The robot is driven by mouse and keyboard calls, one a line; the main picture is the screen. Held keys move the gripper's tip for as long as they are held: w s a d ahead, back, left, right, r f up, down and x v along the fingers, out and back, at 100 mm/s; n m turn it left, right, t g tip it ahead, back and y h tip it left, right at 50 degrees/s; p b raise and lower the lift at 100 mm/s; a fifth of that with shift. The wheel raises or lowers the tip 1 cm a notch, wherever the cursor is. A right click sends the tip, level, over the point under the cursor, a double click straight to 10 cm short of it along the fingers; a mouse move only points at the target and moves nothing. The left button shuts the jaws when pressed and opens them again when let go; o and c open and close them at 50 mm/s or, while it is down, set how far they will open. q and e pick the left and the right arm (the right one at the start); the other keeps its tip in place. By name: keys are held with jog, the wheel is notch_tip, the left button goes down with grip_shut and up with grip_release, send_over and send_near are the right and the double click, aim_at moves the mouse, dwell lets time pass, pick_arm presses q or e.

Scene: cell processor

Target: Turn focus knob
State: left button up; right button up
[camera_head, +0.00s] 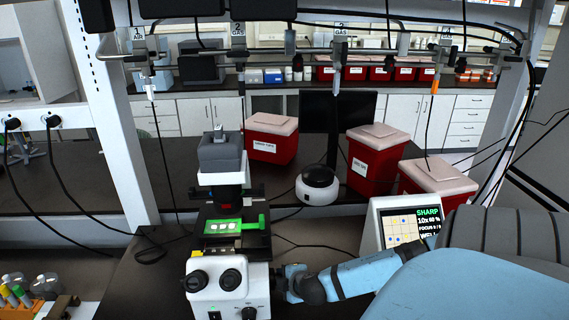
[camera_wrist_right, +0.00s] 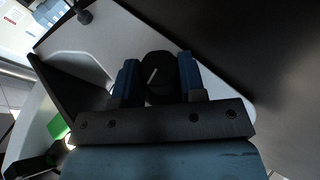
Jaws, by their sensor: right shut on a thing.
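The microscope (camera_head: 205,268) stands on the dark bench, with a white body, a grey head and a green slide stage (camera_head: 232,224). My right gripper (camera_head: 284,284) is at the right side of its base. In the right wrist view the blue fingers of this gripper (camera_wrist_right: 158,82) are shut on the black focus knob (camera_wrist_right: 155,68), one on each side. A white line on the knob's face is tilted. In the head view the gripper hides the knob. My left gripper is not in view.
A small screen (camera_head: 408,222) at the right reads "SHARP", "10x" and "FOCUS". Red bins with pale lids (camera_head: 375,155) stand behind. Colored-cap tubes (camera_head: 18,293) are at the lower left.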

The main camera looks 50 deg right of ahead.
dwell(0.4)
jog(key=o, duration=0.9)
jog(key=shift+f+v, duration=0.2)
jog(key=shift+v, duration=6.65)
